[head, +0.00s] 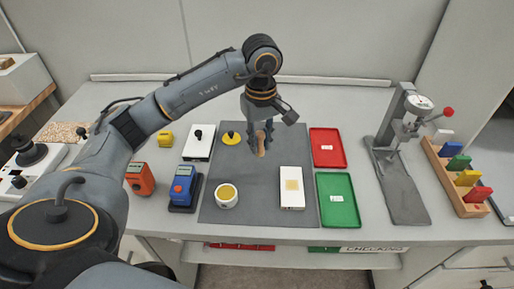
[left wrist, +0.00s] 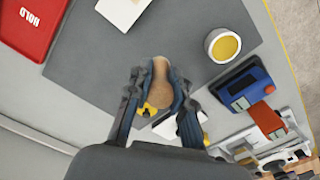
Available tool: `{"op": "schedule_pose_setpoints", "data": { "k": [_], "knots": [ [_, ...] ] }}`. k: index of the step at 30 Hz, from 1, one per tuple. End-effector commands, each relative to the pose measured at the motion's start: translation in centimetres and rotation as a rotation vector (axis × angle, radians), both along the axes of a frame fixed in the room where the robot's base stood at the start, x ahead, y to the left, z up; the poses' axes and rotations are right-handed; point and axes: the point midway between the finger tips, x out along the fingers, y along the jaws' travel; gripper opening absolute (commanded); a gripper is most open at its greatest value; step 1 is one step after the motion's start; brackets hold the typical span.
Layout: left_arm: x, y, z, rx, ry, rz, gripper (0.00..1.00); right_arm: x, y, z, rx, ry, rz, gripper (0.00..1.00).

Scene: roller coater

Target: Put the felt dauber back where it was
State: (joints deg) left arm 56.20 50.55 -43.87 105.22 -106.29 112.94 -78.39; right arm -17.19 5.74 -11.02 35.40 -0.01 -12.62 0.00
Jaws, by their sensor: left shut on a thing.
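The felt dauber, a tan wooden-looking piece with a rounded end (head: 262,145), is in my left gripper (head: 262,132), over the back middle of the dark grey mat (head: 245,212). In the left wrist view the dauber (left wrist: 161,78) shows between the two fingers of the left gripper (left wrist: 160,106). I cannot tell whether it touches the mat. A white jar with yellow contents (head: 227,195) stands at the mat's front left. A white block with a tan square (head: 292,200) lies at the front right. My right gripper is not in view.
A yellow disc with a black knob (head: 231,138) lies left of the gripper. A red tray (head: 327,160) and green tray (head: 338,213) lie right. A blue device (head: 183,190) stands left, a dial gauge stand (head: 400,195) further right. The mat's middle is clear.

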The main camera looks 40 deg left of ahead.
Motion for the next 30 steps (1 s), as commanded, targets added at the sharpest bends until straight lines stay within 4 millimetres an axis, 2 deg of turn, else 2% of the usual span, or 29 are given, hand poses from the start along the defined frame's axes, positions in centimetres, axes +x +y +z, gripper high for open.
{"op": "schedule_pose_setpoints", "data": {
  "k": [1, 4, 10, 14, 18, 22, 30],
  "knots": [
    [0.8, 0.8, -0.4, 0.001, 0.008, 0.005, 0.00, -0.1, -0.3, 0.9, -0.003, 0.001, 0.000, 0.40],
    [2.0, 1.7, -2.6, 0.001, 0.008, 0.003, 0.00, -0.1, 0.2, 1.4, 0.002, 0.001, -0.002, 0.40],
    [3.7, 2.9, -5.0, 0.000, 0.001, 0.001, 0.00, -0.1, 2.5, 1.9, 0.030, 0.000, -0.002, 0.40],
    [4.2, 3.3, -5.9, 0.000, 0.002, -0.001, 0.00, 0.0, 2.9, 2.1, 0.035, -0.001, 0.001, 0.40],
    [4.2, 3.4, -7.6, 0.001, 0.005, -0.002, 0.00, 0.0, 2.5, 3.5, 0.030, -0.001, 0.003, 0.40],
    [4.3, 3.4, -9.0, 0.001, 0.001, -0.001, 0.00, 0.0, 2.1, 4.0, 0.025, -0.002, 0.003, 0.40],
    [4.4, 3.5, -9.3, 0.002, -0.001, -0.002, 0.00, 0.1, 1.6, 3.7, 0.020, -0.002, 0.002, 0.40]
  ]
}}
